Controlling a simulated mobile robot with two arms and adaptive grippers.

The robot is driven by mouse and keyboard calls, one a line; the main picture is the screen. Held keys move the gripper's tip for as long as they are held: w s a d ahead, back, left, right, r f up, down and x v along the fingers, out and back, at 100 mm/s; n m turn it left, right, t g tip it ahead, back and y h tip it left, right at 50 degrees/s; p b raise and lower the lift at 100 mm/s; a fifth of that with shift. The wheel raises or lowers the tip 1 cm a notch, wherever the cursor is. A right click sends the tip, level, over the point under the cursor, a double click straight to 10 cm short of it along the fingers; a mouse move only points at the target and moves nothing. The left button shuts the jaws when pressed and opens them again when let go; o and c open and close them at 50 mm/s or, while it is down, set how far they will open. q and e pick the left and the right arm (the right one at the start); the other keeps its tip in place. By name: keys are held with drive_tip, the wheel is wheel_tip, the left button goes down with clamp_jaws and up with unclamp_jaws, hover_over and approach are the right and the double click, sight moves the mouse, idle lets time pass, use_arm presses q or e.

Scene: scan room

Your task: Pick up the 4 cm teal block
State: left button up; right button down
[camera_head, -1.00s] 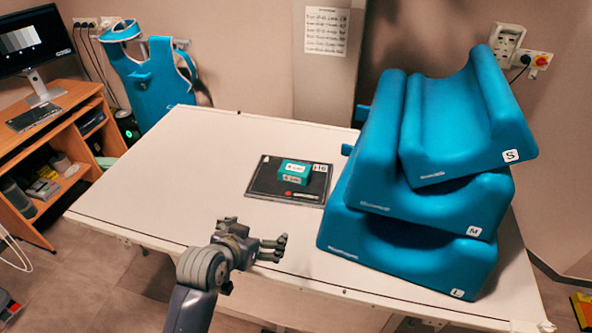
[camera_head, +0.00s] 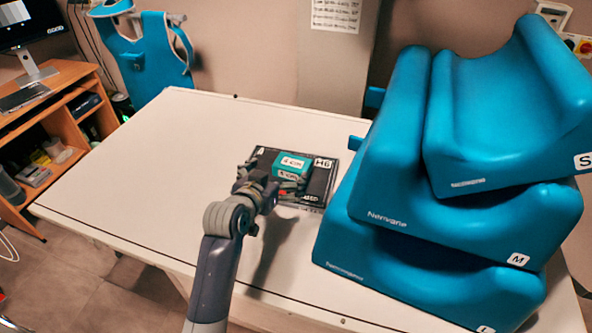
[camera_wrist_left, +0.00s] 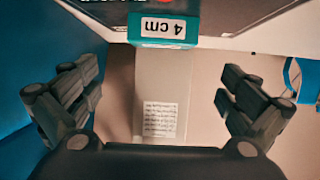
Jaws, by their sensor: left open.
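The teal block (camera_head: 292,164), with white "4 cm" labels, sits on a dark square mat (camera_head: 322,180) marked "H6" on the white table. My left gripper (camera_head: 274,181) is just in front of the block, over the near part of the mat, and covers the mat's near left part. In the left wrist view the block (camera_wrist_left: 164,30) shows at the top middle with its label upside down. The open fingers (camera_wrist_left: 158,95) lie to either side of it in the picture, with nothing between them. My right gripper is in neither view.
A stack of large blue foam cushions (camera_head: 440,200) marked S, M and L stands close to the right of the mat. The white table (camera_head: 130,170) is clear on the left. A desk (camera_head: 60,125) with a monitor stands at the far left.

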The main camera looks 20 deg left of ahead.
sight(292, 162)
use_arm(q)
drive_tip(key=shift+w+f, duration=0.35)
drive_tip(key=shift+f, duration=0.1)
drive_tip(key=shift+w+d+f, duration=0.1)
drive_tip(key=shift+w, duration=0.25)
drive_tip(key=shift+x, duration=2.35)
drive_tip(key=shift+w+f+p, duration=0.15)
drive_tip(key=shift+w+p, duration=0.2)
drive_tip(key=shift+w, duration=0.1)
drive_tip(key=shift+x, duration=2)
drive_tip(key=shift+f, duration=0.1)
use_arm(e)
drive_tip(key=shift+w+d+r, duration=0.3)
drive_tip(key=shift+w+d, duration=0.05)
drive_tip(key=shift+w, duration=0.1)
use_arm(q)
drive_tip(key=shift+s, duration=0.1)
drive_tip(key=c, duration=1.2)
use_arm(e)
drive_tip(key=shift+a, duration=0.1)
